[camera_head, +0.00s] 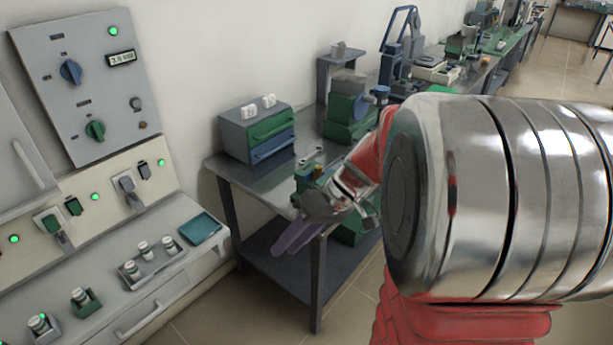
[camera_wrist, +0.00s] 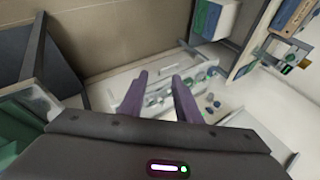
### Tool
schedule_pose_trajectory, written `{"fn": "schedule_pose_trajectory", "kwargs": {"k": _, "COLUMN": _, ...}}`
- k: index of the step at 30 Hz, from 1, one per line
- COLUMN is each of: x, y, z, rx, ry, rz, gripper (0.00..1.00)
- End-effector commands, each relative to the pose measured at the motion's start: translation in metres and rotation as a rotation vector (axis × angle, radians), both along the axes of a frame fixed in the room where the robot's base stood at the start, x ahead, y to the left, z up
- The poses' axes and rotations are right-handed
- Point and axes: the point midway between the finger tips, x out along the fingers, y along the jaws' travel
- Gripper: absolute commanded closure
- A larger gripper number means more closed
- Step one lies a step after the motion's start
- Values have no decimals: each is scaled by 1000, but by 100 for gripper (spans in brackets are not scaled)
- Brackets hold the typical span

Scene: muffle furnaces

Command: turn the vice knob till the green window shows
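A small green vice-like device (camera_head: 303,176) stands at the front corner of the metal bench, partly hidden by my arm. A small brownish knob-like part (camera_head: 319,171) shows on it; I cannot be sure it is the vice knob. No green window can be made out on it. My gripper (camera_head: 286,247) has purple fingers pointing down past the bench's front edge, in front of the device and touching nothing visible. In the wrist view my gripper (camera_wrist: 159,78) has its two fingers apart with nothing held. A green body (camera_wrist: 20,135) lies left of it there, possibly the same device.
The bench (camera_head: 268,187) carries a drawer box (camera_head: 237,135) and a green machine (camera_head: 345,118) behind. A wall panel (camera_head: 85,85) with knobs and green lamps is at left, above a ledge with small jars and a teal tray (camera_head: 201,229). Floor is free before the bench.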

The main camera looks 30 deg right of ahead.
Motion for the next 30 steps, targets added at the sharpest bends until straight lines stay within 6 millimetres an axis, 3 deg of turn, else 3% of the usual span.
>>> {"fn": "schedule_pose_trajectory", "kwargs": {"k": 8, "x": 30, "y": -53, "z": -23, "rx": 181, "ry": -132, "rz": -42, "gripper": 70}}
{"fn": "schedule_pose_trajectory", "kwargs": {"k": 16, "x": 50, "y": -119, "z": -49, "rx": 306, "ry": -331, "rz": -119, "gripper": 70}}
{"fn": "schedule_pose_trajectory", "kwargs": {"k": 23, "x": 55, "y": -185, "z": -75, "rx": 355, "ry": -537, "rz": -221, "gripper": 70}}
{"fn": "schedule_pose_trajectory", "kwargs": {"k": 30, "x": 43, "y": -261, "z": -111, "rx": 339, "ry": -768, "rz": -358, "gripper": 70}}
